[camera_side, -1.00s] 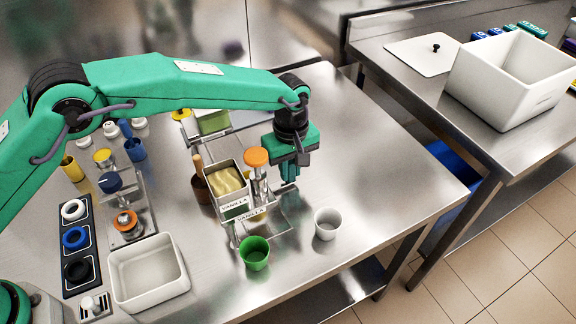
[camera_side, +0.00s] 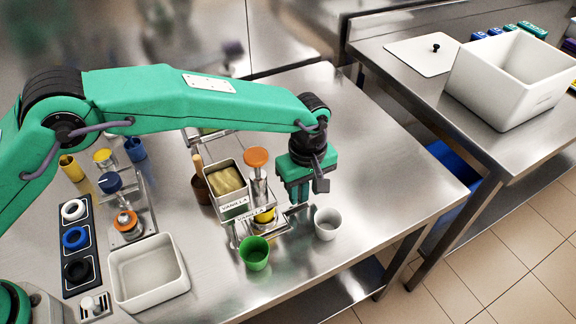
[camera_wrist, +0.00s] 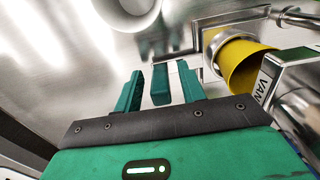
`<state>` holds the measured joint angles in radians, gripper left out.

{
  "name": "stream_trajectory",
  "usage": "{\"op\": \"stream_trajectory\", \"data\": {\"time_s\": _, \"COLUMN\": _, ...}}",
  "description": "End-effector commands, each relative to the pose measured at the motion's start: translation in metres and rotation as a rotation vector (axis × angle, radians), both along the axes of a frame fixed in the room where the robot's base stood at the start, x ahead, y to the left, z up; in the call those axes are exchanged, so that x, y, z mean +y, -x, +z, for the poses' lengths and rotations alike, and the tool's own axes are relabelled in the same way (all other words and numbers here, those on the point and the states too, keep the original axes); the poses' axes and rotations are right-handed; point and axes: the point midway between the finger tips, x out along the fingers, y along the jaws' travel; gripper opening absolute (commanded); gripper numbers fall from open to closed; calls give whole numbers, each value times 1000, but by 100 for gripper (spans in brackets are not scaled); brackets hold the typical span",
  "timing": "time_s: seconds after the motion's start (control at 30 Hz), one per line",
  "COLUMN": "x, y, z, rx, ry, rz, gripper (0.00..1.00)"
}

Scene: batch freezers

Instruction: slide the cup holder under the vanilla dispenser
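The vanilla dispenser (camera_side: 229,199) is a steel box of pale yellow mix with a VANILLA label and an orange-topped plunger (camera_side: 257,158). A yellow cup (camera_side: 264,216) sits low beside its front, partly hidden. In the wrist view the yellow cup (camera_wrist: 243,62) is in the round metal cup holder (camera_wrist: 212,40), close to the VANILLA label. A thin metal piece reaches from the holder toward my fingers. My gripper (camera_side: 298,196) is low at the right of the dispenser. In the wrist view my gripper (camera_wrist: 160,88) has its fingers apart; contact with the metal piece is unclear.
A white cup (camera_side: 328,223) stands just right of my gripper and a green cup (camera_side: 255,253) stands in front of the dispenser. A white tray (camera_side: 125,290) is at the front left. The table's right part is clear.

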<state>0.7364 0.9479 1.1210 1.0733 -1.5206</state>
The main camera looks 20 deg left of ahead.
Motion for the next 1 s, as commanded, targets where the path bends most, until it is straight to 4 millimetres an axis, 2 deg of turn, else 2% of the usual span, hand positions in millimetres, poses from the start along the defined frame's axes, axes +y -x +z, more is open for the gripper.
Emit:
{"op": "stream_trajectory", "data": {"time_s": 0.27, "x": 0, "y": -1, "z": 10, "rx": -2, "ry": 2, "rz": 1, "gripper": 40}}
{"op": "stream_trajectory", "data": {"time_s": 0.7, "x": -1, "y": 0, "z": 63, "rx": -2, "ry": 2, "rz": 0, "gripper": 40}}
{"op": "stream_trajectory", "data": {"time_s": 1.0, "x": 0, "y": 0, "z": 78, "rx": 1, "ry": -1, "rz": 0, "gripper": 40}}
